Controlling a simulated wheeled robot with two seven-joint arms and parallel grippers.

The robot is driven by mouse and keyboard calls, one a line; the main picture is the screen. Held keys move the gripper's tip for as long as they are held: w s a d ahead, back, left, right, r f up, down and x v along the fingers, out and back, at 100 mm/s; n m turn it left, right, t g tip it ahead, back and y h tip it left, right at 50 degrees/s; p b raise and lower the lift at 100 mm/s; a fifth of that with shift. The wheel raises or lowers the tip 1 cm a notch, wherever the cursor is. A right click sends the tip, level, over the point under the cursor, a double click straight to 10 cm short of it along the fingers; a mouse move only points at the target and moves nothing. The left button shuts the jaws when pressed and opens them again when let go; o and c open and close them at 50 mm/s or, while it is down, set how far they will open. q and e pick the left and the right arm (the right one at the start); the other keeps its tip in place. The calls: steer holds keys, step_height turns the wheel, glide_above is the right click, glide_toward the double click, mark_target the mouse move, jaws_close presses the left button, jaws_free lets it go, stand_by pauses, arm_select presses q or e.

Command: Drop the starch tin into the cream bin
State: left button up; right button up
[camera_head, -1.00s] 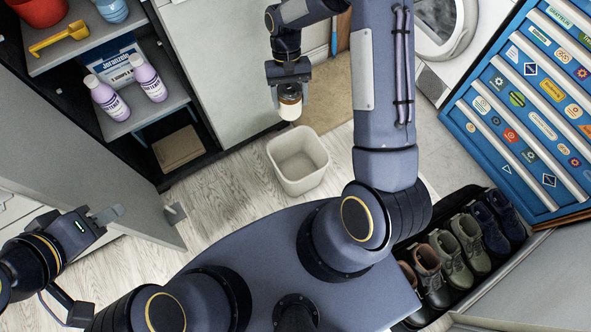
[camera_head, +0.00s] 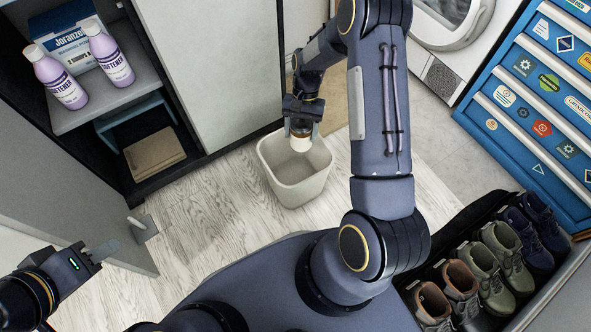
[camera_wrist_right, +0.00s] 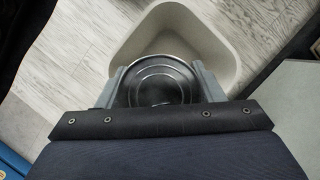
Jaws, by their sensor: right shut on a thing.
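My right gripper (camera_head: 301,128) is shut on the starch tin (camera_head: 300,143), a small tin with a white lower end in the head view. In the right wrist view the tin shows its dark ringed end (camera_wrist_right: 160,82) between the two grey fingers. The cream bin (camera_head: 290,189) stands on the floor, open at the top. The wrist view shows the bin's rim (camera_wrist_right: 224,50) just beyond the tin. My left gripper (camera_head: 104,250) is at the lower left, away from the bin, seemingly empty.
An open cabinet with softener bottles (camera_head: 61,82) and a blue-white box (camera_head: 62,42) stands at the left. Its open door (camera_head: 75,215) reaches toward my left gripper. A shoe tray (camera_head: 455,218) and a blue tool chest (camera_head: 480,120) are at the right. Wood floor around the bin is clear.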

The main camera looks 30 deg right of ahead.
step_height(320, 180, down, 5)
steer(key=b, duration=0.3)
steer(key=shift+f+b, duration=0.1)
steer(key=shift+b, duration=0.25)
steer(key=o, duration=1.4)
steer(key=p+v, duration=0.3)
steer(key=v, duration=0.4)
steer(key=shift+r, duration=0.2)
steer(key=shift+w+d+r, duration=0.1)
steer(key=shift+r, duration=0.1)
